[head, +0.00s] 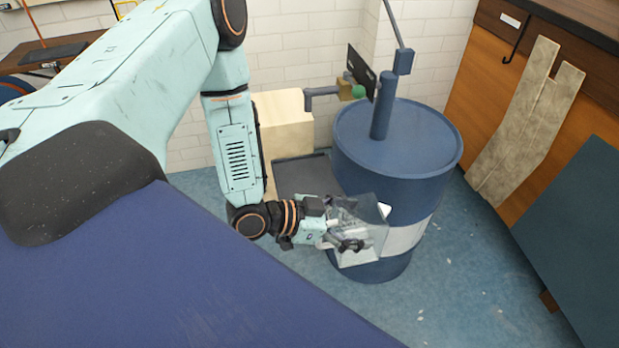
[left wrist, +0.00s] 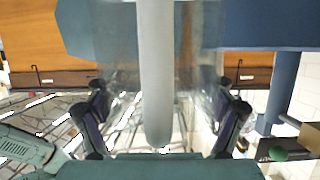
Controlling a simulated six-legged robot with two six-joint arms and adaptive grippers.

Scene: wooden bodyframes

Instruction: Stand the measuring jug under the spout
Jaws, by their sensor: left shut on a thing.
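The measuring jug (head: 371,216) is clear and box-like. My left gripper (head: 345,242) is shut on it and holds it in front of the blue drum, above the floor. In the left wrist view, the jug's pale upright handle (left wrist: 157,70) stands between the fingers of my left gripper (left wrist: 163,105), with the clear wall (left wrist: 200,75) behind. The grey spout (head: 320,91) sticks out left from the drum's top, bending down at its end. The jug is lower and to the right of the spout, apart from it. My right gripper is not in view.
Below the spout is a dark flat tray (head: 290,178), beside a pale wooden block (head: 284,125). The blue drum (head: 395,150) carries a post (head: 381,105) and a green ball (head: 358,91). Grey boards (head: 525,125) lean on the right. Open blue floor (head: 450,290) lies in front.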

